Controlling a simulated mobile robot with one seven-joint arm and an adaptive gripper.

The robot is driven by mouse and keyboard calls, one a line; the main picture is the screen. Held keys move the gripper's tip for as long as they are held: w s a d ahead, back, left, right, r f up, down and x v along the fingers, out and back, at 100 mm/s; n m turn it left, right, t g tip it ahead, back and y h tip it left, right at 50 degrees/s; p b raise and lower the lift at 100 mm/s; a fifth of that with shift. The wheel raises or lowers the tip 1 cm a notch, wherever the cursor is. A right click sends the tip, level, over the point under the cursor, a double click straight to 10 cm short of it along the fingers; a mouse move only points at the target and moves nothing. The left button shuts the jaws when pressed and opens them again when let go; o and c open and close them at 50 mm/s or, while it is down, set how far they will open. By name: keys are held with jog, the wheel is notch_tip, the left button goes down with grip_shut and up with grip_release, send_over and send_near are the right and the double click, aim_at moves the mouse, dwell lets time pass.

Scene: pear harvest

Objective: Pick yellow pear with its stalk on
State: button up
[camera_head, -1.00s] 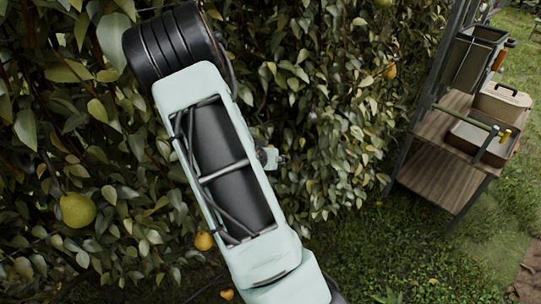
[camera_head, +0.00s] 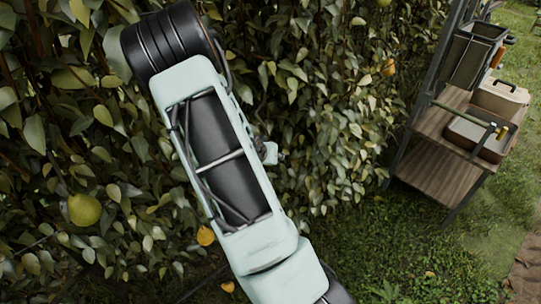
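A greenish-yellow pear (camera_head: 84,210) hangs among the leaves at the left. A deeper yellow-orange pear (camera_head: 206,236) hangs low, just left of my arm. Another yellow-orange pear (camera_head: 389,67) hangs at the upper right of the hedge, and part of a greenish one (camera_head: 383,2) shows at the top edge. A small orange-yellow fruit (camera_head: 228,286) shows low by my arm. The stalks are too small to make out. My arm crosses the middle of the view. My gripper's fingers cannot be seen; only a small pale part of mine shows behind the arm.
Dense leafy hedge (camera_head: 310,100) fills the left and middle. At the right stands a wooden-shelved rack (camera_head: 440,172) with a tray (camera_head: 466,140), a pale case (camera_head: 500,99) and a dark bin (camera_head: 474,60). Open grass (camera_head: 400,255) lies in front of the rack.

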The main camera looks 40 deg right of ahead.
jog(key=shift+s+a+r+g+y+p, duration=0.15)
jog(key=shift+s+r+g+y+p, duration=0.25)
jog(key=shift+p, duration=0.85)
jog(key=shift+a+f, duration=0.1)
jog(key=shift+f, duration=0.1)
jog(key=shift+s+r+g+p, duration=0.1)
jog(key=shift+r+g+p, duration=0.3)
jog(key=shift+p, duration=0.8)
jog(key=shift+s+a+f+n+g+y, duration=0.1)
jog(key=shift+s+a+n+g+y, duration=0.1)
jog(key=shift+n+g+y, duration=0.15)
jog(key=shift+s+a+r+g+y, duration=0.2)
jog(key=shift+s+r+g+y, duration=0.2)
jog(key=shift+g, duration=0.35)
